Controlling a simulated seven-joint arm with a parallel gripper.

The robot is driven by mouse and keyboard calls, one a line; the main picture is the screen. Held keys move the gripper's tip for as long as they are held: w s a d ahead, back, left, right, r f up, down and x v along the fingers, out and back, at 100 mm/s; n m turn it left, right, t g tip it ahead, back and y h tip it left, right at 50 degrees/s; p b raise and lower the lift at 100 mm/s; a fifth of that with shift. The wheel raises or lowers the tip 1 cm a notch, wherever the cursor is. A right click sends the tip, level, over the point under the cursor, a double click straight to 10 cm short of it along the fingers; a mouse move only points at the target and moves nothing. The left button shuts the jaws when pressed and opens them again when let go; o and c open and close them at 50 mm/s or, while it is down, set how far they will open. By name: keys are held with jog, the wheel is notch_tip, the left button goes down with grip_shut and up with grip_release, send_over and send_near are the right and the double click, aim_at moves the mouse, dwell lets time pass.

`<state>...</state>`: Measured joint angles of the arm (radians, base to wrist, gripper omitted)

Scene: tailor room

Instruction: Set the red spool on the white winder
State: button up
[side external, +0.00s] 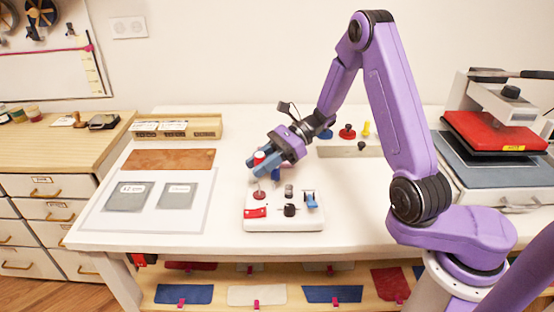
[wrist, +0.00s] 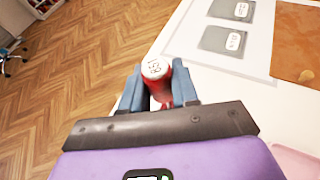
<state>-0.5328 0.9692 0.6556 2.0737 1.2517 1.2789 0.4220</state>
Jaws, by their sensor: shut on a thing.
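The red spool (side external: 260,157), with a white labelled top, is held upright or nearly so between the blue fingers of my gripper (side external: 264,166). In the wrist view the same spool (wrist: 156,68) shows its white end between the two fingers. The white winder (side external: 285,222) stands on the table, with a red disc and thin spindle at its left, a dark knob in the middle and a blue lever at its right. The held spool is above the left part of the winder, apart from it. The winder is not discernible in the wrist view.
A mat with two grey labelled squares (side external: 130,197) lies left of the winder. A brown sheet (side external: 168,159) and a wooden box (side external: 178,127) are behind it. A holder (side external: 340,150) with other spools stands behind right. A red-topped heat press (side external: 495,132) is far right.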

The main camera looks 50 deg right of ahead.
jog(key=shift+w+a+f, duration=0.1)
jog(key=shift+a+f, duration=0.1)
jog(key=shift+a, duration=0.05)
jog(key=shift+f, duration=2.7)
jog(key=shift+f, duration=0.4)
jog(key=shift+r, duration=0.8)
dwell(2.3)
jog(key=shift+f, duration=0.6)
dwell(1.0)
